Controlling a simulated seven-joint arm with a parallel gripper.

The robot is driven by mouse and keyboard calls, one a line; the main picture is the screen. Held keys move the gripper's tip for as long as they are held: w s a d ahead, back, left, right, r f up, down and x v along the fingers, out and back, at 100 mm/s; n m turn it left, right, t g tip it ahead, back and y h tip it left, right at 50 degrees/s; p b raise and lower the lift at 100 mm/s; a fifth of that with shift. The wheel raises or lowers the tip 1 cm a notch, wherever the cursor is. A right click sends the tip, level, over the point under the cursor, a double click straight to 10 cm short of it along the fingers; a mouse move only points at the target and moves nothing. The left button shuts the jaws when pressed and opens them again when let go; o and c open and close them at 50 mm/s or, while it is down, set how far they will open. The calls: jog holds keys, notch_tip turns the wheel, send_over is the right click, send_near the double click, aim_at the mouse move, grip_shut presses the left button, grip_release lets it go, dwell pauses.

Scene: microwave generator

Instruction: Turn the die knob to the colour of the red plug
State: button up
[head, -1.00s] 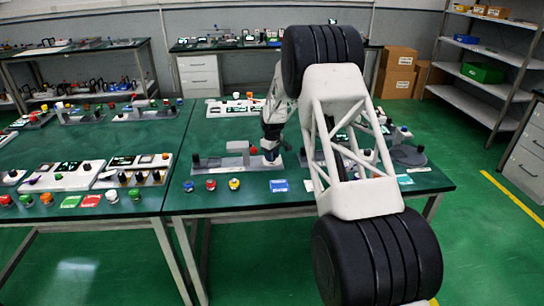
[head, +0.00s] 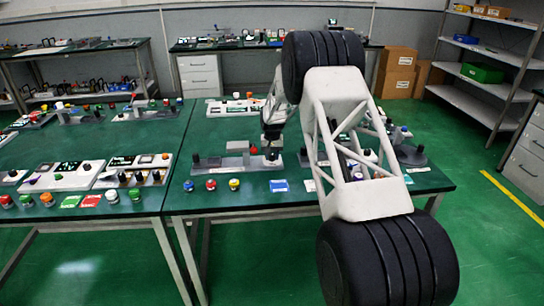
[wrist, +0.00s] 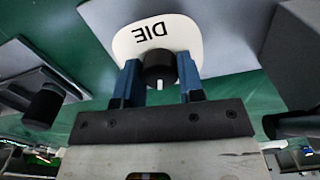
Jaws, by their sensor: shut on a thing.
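The die knob (wrist: 159,66) is a black round knob with a white mark on its rim, in the wrist view. It stands in front of a white plate (wrist: 186,38) lettered DIE, which appears upside down. My gripper (wrist: 158,78) has its two blue fingers on either side of the knob, shut on it. In the head view my gripper (head: 271,150) is at the right end of a grey fixture (head: 228,161) on the green table; the knob is hard to make out there. A red round piece (head: 211,184) stands before the fixture; I cannot tell whether it is the red plug.
A blue piece (head: 188,185) and a yellow-topped piece (head: 234,184) flank the red one. A blue card (head: 279,186) lies to their right. White panels with knobs (head: 65,176) stand on the left table. Another dark knob (wrist: 43,105) is at left in the wrist view.

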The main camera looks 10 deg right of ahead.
aim_at(272, 155)
jog(key=shift+m, duration=0.9)
jog(key=o, duration=0.9)
jog(key=shift+r, duration=0.1)
jog(key=shift+r, duration=3.8)
